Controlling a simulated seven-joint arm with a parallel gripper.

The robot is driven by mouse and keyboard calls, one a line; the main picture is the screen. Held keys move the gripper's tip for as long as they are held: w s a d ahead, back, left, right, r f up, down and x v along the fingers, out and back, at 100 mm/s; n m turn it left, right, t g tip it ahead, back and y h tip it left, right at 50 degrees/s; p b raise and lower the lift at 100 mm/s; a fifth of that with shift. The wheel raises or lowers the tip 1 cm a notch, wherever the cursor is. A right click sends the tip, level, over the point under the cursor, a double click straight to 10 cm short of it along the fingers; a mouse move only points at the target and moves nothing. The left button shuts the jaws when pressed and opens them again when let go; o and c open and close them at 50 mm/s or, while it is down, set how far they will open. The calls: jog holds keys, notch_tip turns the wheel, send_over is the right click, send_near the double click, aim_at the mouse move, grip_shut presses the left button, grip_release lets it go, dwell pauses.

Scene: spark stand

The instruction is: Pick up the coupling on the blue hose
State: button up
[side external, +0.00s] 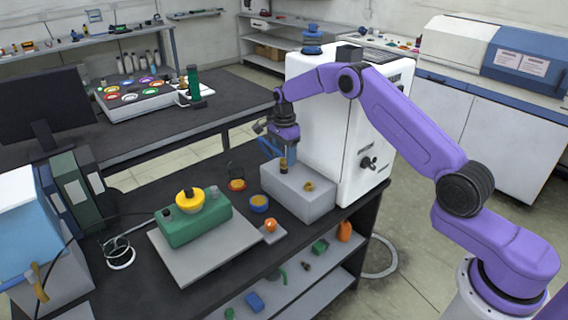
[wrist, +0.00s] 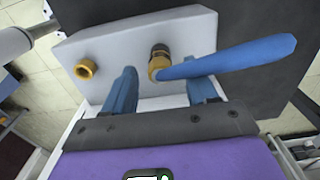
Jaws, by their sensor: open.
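The coupling (wrist: 157,62) is a brass-coloured fitting with a dark collar, standing at the grey block (wrist: 190,40). The blue hose (wrist: 235,56) runs from it toward the right in the wrist view. In the side view the coupling (side external: 283,165) stands upright at the block's back left, just below my gripper (side external: 285,155). My gripper (wrist: 162,82) is open, with blue fingers pointing down. In the wrist view the coupling shows between and slightly beyond the fingertips, nearly lined up with the gap. Whether either finger touches it I cannot tell. The hose partly crosses the right finger.
A bare brass port (wrist: 86,69) is on the same block. A white cabinet (side external: 335,130) stands close behind the block.

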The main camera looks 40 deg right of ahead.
aim_at(284, 157)
jog(key=shift+f, duration=0.2)
grip_shut()
jog(key=shift+r, duration=0.15)
jog(key=shift+r, duration=0.2)
notch_tip(284, 157, up, 3)
jog(key=shift+s+f, duration=0.1)
jog(key=s+r, duration=0.9)
jog(key=s, duration=0.4)
jog(key=shift+s+a+r, duration=0.3)
jog(key=shift+s+a, duration=0.05)
jog(key=shift+s, duration=0.05)
